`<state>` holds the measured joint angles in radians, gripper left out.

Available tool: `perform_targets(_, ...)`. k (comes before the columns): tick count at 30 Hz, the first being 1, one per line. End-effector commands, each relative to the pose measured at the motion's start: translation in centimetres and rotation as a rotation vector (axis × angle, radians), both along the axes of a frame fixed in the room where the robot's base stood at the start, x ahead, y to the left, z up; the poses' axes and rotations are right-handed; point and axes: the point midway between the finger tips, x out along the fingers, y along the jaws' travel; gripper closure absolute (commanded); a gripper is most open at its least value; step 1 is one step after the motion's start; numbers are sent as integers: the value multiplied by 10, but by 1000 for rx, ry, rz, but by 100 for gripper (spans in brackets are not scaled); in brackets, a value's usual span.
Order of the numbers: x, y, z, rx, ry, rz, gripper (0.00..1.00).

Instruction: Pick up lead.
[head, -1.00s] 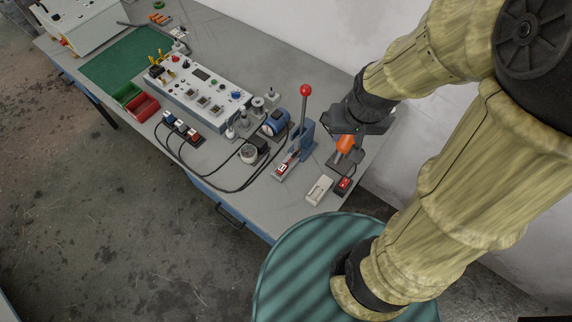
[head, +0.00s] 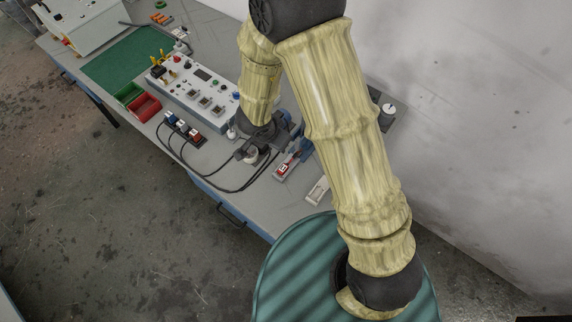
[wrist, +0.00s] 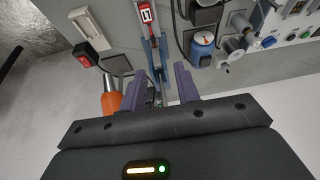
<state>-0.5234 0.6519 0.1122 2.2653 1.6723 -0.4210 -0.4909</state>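Black leads (head: 238,190) run in loops over the bench from a block of blue, white and red plugs (head: 183,128) toward the area under my gripper. Part of a thin black lead (wrist: 178,38) shows in the wrist view near the dark block. My gripper (wrist: 160,87) is open, with nothing between its two purple-grey fingers. In the head view my gripper (head: 265,143) hangs over the bench by the press, and my arm hides its fingertips and the far ends of the leads.
A blue lever press (wrist: 158,62) with a red label stands below my fingers. A white control box (head: 205,88) and red bin (head: 145,107) lie farther left. A wall borders the bench.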

Motion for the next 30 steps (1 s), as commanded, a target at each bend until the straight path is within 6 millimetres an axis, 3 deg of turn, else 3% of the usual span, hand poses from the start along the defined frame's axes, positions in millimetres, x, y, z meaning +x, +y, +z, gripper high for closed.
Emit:
perform_targets(5, -10, 3, -11, -38, 24, -43, 68)
perform_targets(17, -8, 0, -19, -38, 24, -47, 68)
perform_targets(30, 14, -18, -89, -38, 26, -46, 68)
